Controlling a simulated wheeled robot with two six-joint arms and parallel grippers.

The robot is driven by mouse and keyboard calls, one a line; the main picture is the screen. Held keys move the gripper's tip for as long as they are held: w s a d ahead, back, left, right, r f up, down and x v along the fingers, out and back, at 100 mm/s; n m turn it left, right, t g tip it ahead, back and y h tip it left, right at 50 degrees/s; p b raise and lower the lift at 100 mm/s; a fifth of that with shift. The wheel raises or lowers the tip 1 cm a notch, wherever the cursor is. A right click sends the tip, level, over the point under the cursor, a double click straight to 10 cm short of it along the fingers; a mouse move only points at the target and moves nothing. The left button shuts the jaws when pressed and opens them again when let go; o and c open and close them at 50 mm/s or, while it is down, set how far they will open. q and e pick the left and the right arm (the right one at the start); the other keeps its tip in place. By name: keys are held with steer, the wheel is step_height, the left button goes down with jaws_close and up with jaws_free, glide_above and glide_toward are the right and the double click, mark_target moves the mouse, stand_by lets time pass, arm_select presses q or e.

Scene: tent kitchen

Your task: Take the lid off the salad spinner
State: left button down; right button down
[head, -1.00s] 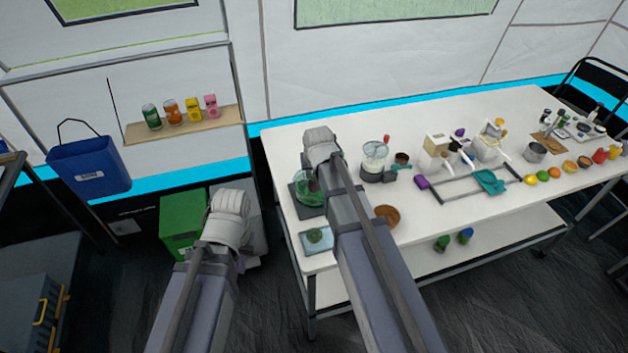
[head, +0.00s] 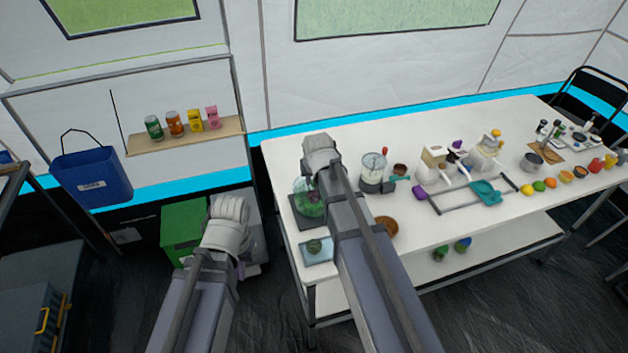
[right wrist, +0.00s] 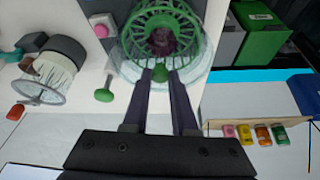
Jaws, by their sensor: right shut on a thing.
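The salad spinner (head: 308,203) stands on a dark square mat at the left end of the white table, partly behind my right arm. In the right wrist view it shows as a clear bowl with a green spoked basket (right wrist: 186,20) and something dark reddish inside. My right gripper (right wrist: 164,74) reaches over the near rim and is shut on a small green knob (right wrist: 160,75). I cannot tell how the clear lid sits. In the head view the right fingers are hidden behind the wrist. My left gripper (head: 238,266) hangs low, left of the table, its fingertips mostly hidden.
A blender-like jar (head: 373,165) and a brown bowl (head: 387,227) stand right of the spinner. A pale blue board (head: 318,251) with a green item lies in front. A green mushroom-shaped piece (right wrist: 103,95) is beside the bowl. A green bin (head: 183,230) stands left of the table.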

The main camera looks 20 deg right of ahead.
mark_target(315, 183)
step_height(315, 183, up, 8)
steer(key=p, duration=0.6)
steer(key=shift+f+p, duration=0.15)
steer(key=shift+p, duration=0.2)
steer(key=shift+d+f, duration=0.1)
